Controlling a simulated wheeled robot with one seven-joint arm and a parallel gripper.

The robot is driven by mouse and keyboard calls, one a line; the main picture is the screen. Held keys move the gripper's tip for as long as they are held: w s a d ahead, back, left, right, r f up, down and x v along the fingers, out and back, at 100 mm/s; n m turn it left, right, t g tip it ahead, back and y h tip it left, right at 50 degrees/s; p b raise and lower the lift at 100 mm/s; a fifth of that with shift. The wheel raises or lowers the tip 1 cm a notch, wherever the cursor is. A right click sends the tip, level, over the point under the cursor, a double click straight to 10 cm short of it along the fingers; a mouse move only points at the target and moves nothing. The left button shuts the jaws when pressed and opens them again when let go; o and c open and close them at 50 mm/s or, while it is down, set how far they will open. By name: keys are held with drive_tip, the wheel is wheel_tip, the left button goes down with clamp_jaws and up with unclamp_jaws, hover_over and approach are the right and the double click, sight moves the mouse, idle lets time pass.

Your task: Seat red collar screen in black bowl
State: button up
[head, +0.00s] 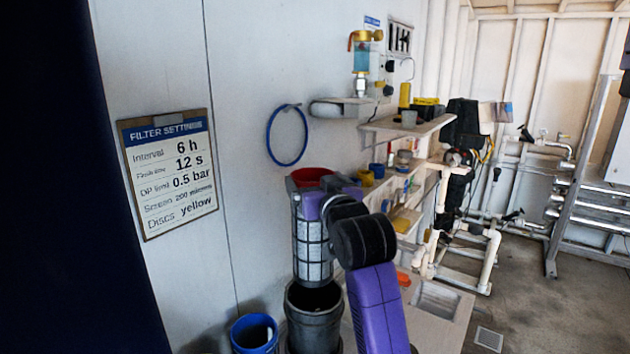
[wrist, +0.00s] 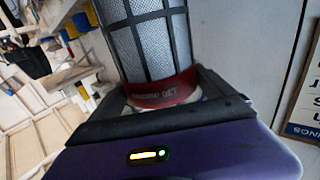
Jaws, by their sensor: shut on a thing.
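The red collar screen (head: 312,240) is a grey mesh cylinder with a black cage and a red collar at its top. My gripper (head: 326,184) is shut on the red collar and holds the screen roughly upright. The screen's lower end is just over the mouth of the black bowl (head: 314,325), and I cannot tell whether it is inside the rim. In the wrist view the screen (wrist: 148,40) stretches away from my gripper (wrist: 160,105), with its red collar between the dark jaws. The bowl does not show in the wrist view.
A blue bucket (head: 255,334) stands left of the bowl. A blue ring (head: 287,135) hangs on the wall, and a settings board (head: 170,172) is at left. Shelves (head: 408,128) with small containers are to the right. A bench with a sink (head: 437,300) lies right of my arm.

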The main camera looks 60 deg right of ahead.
sight(314, 229)
drive_tip(key=shift+f+b, duration=1.65)
drive_tip(key=shift+f, duration=0.95)
drive_tip(key=shift+p, duration=0.5)
